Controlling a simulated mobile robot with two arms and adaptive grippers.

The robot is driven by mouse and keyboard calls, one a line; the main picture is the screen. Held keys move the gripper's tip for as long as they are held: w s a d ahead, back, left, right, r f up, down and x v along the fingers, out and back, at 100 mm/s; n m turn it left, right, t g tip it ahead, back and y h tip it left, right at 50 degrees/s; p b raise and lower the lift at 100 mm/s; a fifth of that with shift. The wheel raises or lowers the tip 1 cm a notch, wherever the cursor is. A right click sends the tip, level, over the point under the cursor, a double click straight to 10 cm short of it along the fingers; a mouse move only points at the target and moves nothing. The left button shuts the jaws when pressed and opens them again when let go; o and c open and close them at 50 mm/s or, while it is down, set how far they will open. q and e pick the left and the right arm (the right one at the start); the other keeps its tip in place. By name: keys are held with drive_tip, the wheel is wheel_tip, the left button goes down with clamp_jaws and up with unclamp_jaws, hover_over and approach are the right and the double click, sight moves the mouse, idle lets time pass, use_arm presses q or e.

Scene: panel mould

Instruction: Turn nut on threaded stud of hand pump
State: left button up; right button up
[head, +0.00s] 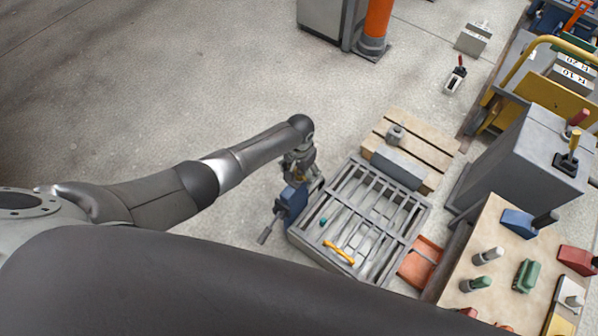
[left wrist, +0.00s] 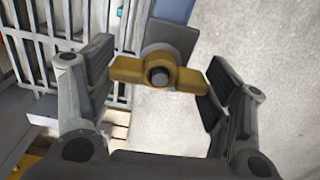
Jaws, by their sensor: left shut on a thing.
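The brass-yellow wing nut (left wrist: 128,70) sits on a dark threaded stud (left wrist: 159,76) in the left wrist view. Behind it is a grey plate (left wrist: 172,35) with a blue part at its top right. In the head view, my left gripper (head: 300,172) is at the top of the blue hand pump (head: 292,203), whose grey handle (head: 267,232) sticks out to the lower left. The nut is hidden there. My right gripper is not in view.
A grey slatted frame (head: 427,207) stands right beside the pump, with a yellow tool (head: 339,251) on it. A wooden pallet (head: 437,150) lies behind. A workbench (head: 497,223) with several blocks is at right. Open floor lies left of and behind the arm.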

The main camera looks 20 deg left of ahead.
sight(299, 172)
use_arm(q)
drive_tip(key=shift+s+n, duration=0.25)
drive_tip(key=shift+n, duration=0.35)
drive_tip(key=shift+f+n+p, duration=0.15)
drive_tip(key=shift+n+p, duration=0.2)
drive_tip(key=shift+n, duration=0.05)
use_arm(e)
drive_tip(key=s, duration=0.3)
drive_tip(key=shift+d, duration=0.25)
use_arm(q)
drive_tip(key=o, duration=1.1)
drive_tip(key=shift+w, duration=0.15)
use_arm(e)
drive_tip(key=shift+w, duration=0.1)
use_arm(q)
drive_tip(key=shift+r, duration=4.05)
